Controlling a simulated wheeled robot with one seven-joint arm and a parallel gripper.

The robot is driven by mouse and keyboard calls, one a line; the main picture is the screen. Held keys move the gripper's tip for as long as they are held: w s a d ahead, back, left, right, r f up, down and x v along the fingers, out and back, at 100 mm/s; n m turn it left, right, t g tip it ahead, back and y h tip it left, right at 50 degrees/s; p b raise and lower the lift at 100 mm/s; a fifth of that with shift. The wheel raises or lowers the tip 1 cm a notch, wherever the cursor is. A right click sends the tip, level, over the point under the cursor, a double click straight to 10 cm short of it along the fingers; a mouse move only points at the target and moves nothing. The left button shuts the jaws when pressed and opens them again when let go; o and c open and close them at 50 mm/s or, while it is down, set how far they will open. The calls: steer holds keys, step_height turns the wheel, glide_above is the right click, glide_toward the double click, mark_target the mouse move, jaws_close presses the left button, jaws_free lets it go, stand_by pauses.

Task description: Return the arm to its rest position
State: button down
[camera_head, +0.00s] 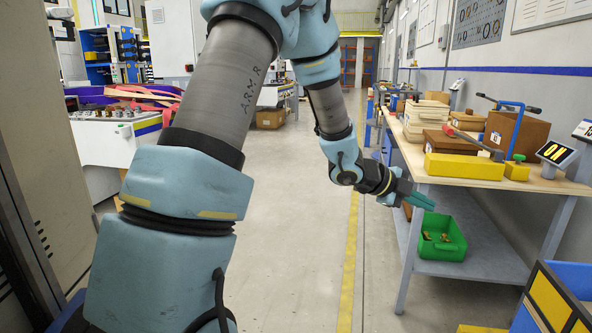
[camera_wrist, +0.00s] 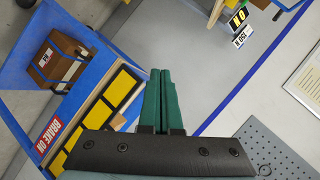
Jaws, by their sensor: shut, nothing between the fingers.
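My arm reaches forward across the left and middle of the head view. My gripper (camera_head: 420,201) is at its far end, in front of the workbench's near left corner and above the green bin. Its green fingers point right and slightly down. In the wrist view my gripper (camera_wrist: 161,75) shows two green fingers lying side by side, shut with nothing between them.
A workbench (camera_head: 470,177) stands at right, carrying a yellow box (camera_head: 463,168) and wooden boxes. A green bin (camera_head: 443,238) with small brass-coloured parts sits on its lower shelf. A blue-and-yellow cart (camera_head: 556,300) is at front right. The aisle floor (camera_head: 300,200) is clear.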

steer(key=w+a+r+n+t+y+p, duration=0.1)
steer(key=w+a+n+t+y, duration=0.25)
steer(key=a+n, duration=0.6)
steer(key=w+a+r+n+t+y+p, duration=0.15)
steer(key=w+a+n+y, duration=0.35)
steer(key=a, duration=0.9)
steer(key=s+a+n+g+y+p, duration=0.2)
steer(key=s+a+n+g+y, duration=0.1)
steer(key=s+a+n, duration=1.1)
steer(key=s+a+g, duration=0.1)
steer(key=s+a, duration=0.1)
steer(key=a, duration=0.1)
steer(key=shift+a+f+y+p, duration=0.15)
steer(key=shift+a+y+p, duration=0.2)
steer(key=shift+a, duration=0.05)
steer(key=shift+w, duration=0.1)
